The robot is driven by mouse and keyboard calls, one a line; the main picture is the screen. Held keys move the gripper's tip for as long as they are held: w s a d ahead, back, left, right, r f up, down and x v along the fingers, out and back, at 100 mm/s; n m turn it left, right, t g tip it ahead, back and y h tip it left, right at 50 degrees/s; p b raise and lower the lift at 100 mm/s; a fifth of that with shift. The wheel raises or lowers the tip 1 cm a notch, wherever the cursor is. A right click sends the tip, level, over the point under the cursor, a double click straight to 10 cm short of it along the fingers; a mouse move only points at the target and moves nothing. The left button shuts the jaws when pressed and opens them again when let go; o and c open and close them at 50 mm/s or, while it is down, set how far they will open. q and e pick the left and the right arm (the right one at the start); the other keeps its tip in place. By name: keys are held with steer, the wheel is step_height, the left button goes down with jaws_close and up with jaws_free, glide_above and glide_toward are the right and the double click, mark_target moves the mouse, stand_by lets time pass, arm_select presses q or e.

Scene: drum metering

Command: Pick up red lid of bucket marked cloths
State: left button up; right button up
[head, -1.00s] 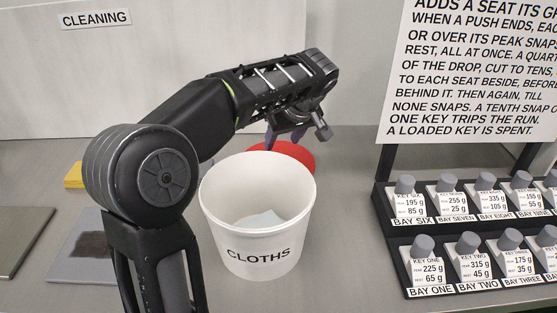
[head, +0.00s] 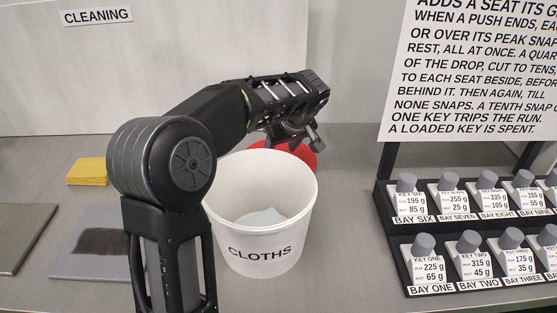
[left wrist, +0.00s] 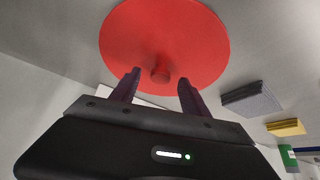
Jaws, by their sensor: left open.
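The white bucket marked CLOTHS (head: 262,215) stands open on the counter with a pale cloth (head: 262,220) inside. Its round red lid (head: 305,154) lies on the counter behind the bucket, partly hidden by the bucket rim and my gripper. My right gripper is not in view.
A yellow cloth stack (head: 87,172) and a grey slab with a dark patch (head: 100,250) lie at left. A rack of keys (head: 470,225) stands at right beneath a text sign (head: 470,70). The counter between bucket and rack is clear.

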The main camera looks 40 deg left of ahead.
arm_select(q)
steer(key=shift+x, duration=0.8)
jaws_close()
stand_by(0.4)
